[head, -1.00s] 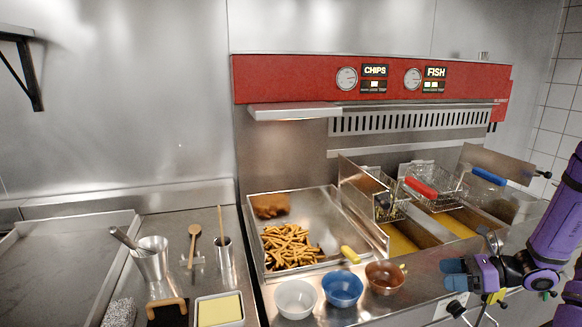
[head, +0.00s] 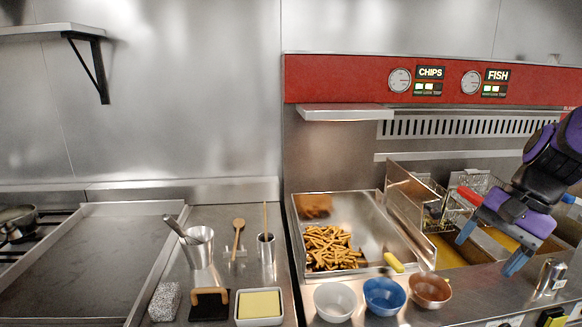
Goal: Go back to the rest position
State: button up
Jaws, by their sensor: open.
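My gripper (head: 489,248) is on the right side of the head view, with its two blue-grey fingertips spread apart and pointing down and left. Nothing shows between the fingers. It appears in front of the fryer (head: 447,251), above the counter edge, and the purple arm comes in from the right edge. My gripper and arm hide part of the fryer's right side and its baskets.
A steel tray of chips (head: 378,240) sits left of the fryer. White (head: 334,301), blue (head: 385,296) and copper (head: 430,290) bowls stand along the front edge. Cups, a spoon, a scraper and a butter dish (head: 259,305) are further left, beside a flat griddle (head: 80,262).

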jog(key=s+a+r+n+t+h, duration=0.3)
jog(key=s+r+n+t+h, duration=0.1)
jog(key=s+r+n, duration=0.4)
jog(key=shift+s+r+n+t+h, duration=0.3)
jog(key=shift+s+r+n+t, duration=0.15)
jog(key=shift+r, duration=0.3)
